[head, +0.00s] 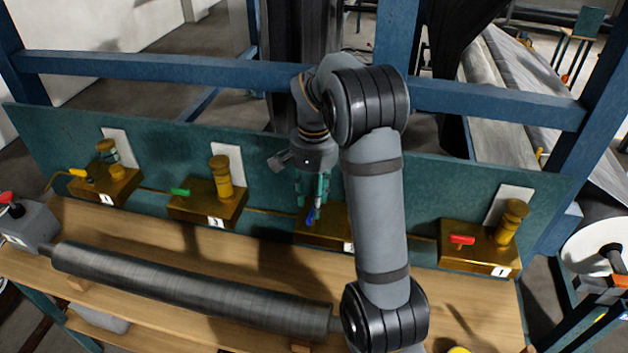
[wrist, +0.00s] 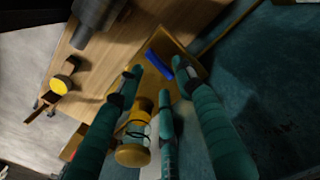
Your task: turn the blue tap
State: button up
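The blue tap (head: 311,215) is a small blue handle on a brass block (head: 320,238), the third of the row from the left in the head view. In the wrist view the blue tap (wrist: 157,61) lies just beyond the fingertips, close to the right finger. My gripper (head: 312,200) points down right above the tap. In the wrist view my gripper (wrist: 160,80) has its teal fingers spread, with nothing held between them. Contact between finger and handle cannot be told. My arm hides part of the block in the head view.
Brass blocks with a yellow tap (head: 79,173), a green tap (head: 180,192) and a red tap (head: 462,240) stand along the teal back panel (head: 420,190). A grey roll (head: 190,288) lies across the bench in front. A brass cylinder (wrist: 133,152) stands near the fingers.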

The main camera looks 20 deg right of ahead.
aim_at(312, 218)
notch_tip(312, 218, up, 9)
jog(key=shift+r, duration=0.15)
dwell(0.5)
notch_tip(312, 218, down, 12)
jog(key=shift+f, duration=0.1)
dwell(0.4)
dwell(0.3)
